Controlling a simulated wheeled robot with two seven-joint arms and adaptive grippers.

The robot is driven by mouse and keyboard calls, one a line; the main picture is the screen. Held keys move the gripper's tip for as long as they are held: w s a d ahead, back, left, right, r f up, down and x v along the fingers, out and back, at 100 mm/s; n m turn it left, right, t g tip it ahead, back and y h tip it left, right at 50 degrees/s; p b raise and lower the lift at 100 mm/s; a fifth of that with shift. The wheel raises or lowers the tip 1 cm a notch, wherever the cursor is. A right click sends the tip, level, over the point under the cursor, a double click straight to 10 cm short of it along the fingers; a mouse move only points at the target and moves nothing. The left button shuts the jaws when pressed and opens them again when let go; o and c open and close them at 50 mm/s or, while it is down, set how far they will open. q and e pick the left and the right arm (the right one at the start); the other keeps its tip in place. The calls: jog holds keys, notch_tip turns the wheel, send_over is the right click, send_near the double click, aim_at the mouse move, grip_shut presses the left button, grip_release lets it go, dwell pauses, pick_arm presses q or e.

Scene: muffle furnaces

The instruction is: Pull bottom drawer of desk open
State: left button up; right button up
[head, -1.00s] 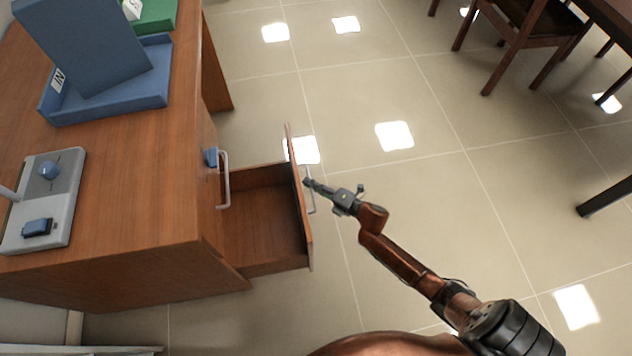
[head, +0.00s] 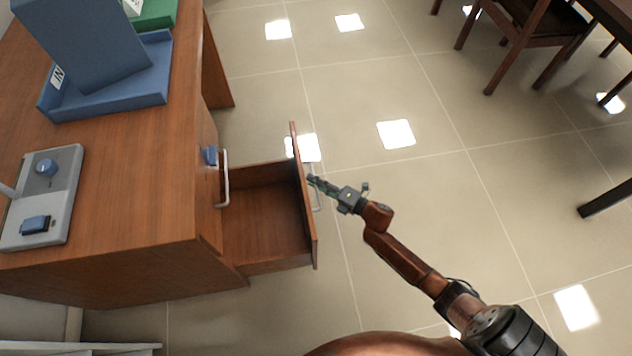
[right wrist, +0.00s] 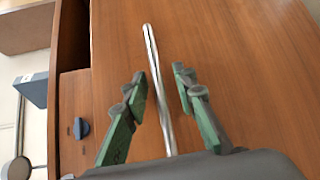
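The wooden desk (head: 130,200) stands at the left in the head view. Its bottom drawer (head: 265,225) is pulled out well clear of the desk front, and its inside looks empty. A silver bar handle (right wrist: 158,90) runs up the drawer front in the right wrist view. My right gripper (head: 312,180) is at this handle. In the right wrist view its two green-padded fingers (right wrist: 160,85) are apart on either side of the bar, with gaps visible. My left gripper is not in view.
An upper handle (head: 225,180) and a blue knob (head: 210,155) are on the desk front above the drawer. A blue tray (head: 120,103) and a grey device (head: 60,190) are on the desktop. Tiled floor (head: 440,220) to the right is clear; a chair (head: 515,45) stands far right.

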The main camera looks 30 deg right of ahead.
jog(key=shift+d, duration=0.1)
jog(key=v, duration=1.2)
